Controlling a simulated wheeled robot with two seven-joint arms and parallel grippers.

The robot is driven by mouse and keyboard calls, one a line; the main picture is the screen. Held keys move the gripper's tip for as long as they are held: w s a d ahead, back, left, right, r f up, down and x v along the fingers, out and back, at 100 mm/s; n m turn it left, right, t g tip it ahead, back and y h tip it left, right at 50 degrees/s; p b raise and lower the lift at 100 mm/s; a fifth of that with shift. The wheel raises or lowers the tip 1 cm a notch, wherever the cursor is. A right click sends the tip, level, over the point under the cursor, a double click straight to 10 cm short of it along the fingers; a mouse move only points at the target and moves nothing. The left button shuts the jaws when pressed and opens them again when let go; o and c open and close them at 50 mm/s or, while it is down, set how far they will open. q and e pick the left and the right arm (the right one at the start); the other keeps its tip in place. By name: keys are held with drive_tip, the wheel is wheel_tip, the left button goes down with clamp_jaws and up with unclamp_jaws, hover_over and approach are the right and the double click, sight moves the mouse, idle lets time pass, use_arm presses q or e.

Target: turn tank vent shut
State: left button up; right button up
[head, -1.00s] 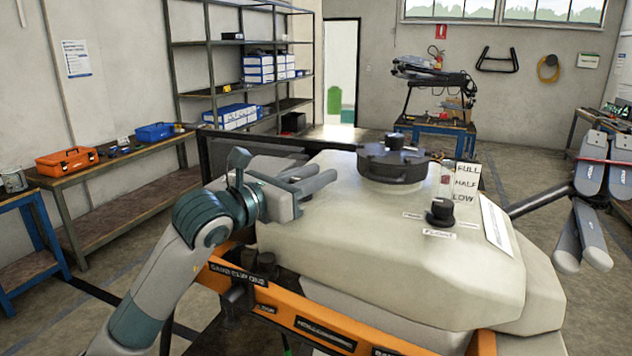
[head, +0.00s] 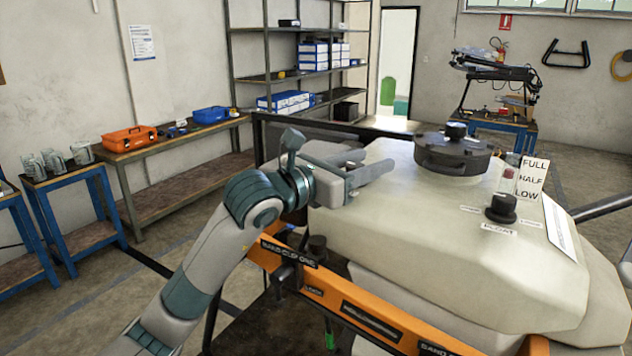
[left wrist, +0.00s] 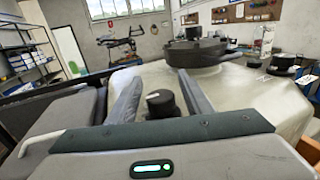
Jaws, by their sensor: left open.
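The pale tank (head: 420,225) fills the middle of the head view. A round black lid (head: 453,153) with a small knob on top sits on it. A black knob (head: 500,208) with small labels stands to the right. My left gripper (head: 372,164) is open over the tank's left part, its fingers pointing right toward the lid. In the left wrist view, another black knob (left wrist: 161,103) with a white mark on top shows between the two open fingers (left wrist: 157,85). In the head view my gripper mostly hides this knob. I cannot read a vent label. My right gripper is out of view.
An orange frame bar (head: 365,315) runs along the tank's near side. A level card (head: 531,178) reads full, half, low.

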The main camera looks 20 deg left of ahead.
use_arm(q)
drive_tip(key=b+v, duration=0.7)
drive_tip(key=v, duration=0.9)
drive_tip(key=shift+s, duration=0.2)
